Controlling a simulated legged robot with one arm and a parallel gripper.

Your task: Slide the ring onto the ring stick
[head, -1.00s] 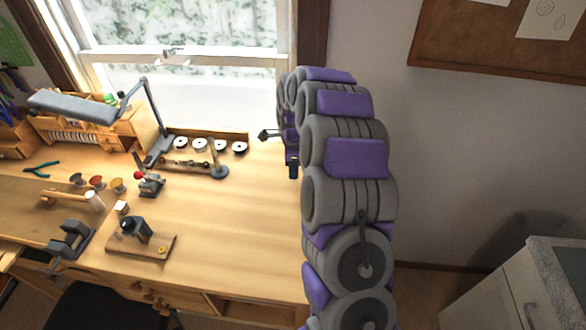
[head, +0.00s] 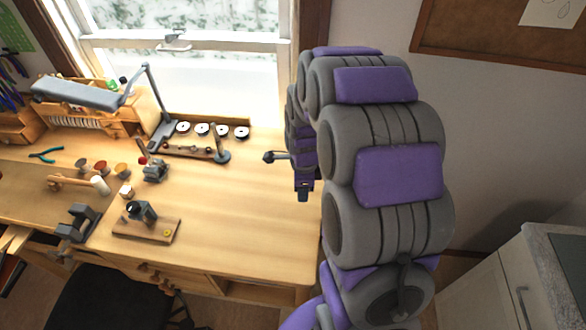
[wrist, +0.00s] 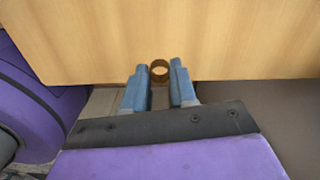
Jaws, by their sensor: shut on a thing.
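A brown-gold ring (wrist: 159,69) is held between the tips of my gripper (wrist: 159,74) in the wrist view. The blue fingers are closed on its sides, and its hole shows as a round opening. In the head view my gripper (head: 303,194) hangs near the right edge of the workbench; the ring is too small to make out there. An upright tapered post on a round grey base, which looks like the ring stick (head: 220,142), stands on the bench to the left of my gripper, well apart from it.
The workbench (head: 235,215) is clear between my gripper and the post. Several round white-and-black discs (head: 202,129) sit behind the post. A lamp (head: 78,93), a small clamp (head: 154,171) and a wooden block with a tool (head: 146,228) stand further left.

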